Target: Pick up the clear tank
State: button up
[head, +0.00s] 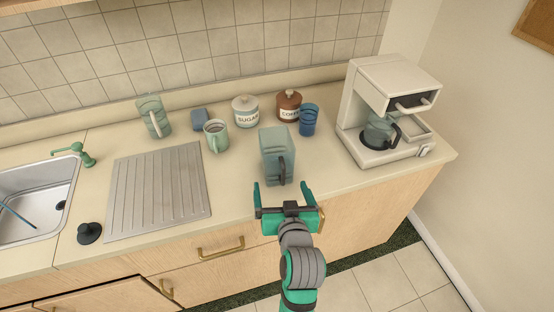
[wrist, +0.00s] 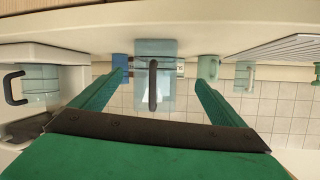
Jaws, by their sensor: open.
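The clear tank (head: 270,154) is a see-through, bluish, boxy container with a dark handle on its near side. It stands upright on the counter, between the drainboard and the coffee maker. In the wrist view the tank (wrist: 168,77) appears straight ahead, with its dark handle facing me, between the two fingers. My gripper (head: 286,190) is open and empty, just in front of the tank near the counter's front edge. It also shows in the wrist view (wrist: 154,95) with its green fingers spread wide. I cannot tell whether a finger touches the tank.
A blue cup (head: 309,120), a brown coffee jar (head: 289,103), a sugar jar (head: 245,117) and a green mug (head: 216,136) stand close behind the tank. A coffee maker (head: 372,95) stands right. A ribbed drainboard (head: 158,190) and sink (head: 35,205) lie left. Counter on the tank's right is clear.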

jog(key=n, duration=0.2)
send_near(281, 154)
jog(key=shift+g+y, duration=0.4)
jog(key=x, duration=0.4)
jog(key=shift+w+d, duration=0.1)
jog(key=shift+w, duration=0.35)
jog(key=x, duration=0.5)
jog(key=shift+w+d, duration=0.1)
jog(key=shift+w, duration=0.15)
jog(key=shift+r+x, duration=0.15)
jog(key=shift+x, duration=1.15)
jog(key=shift+r+x, duration=0.1)
jog(key=shift+x, duration=1.2)
jog(key=shift+w, duration=0.1)
jog(key=c, duration=1.6)
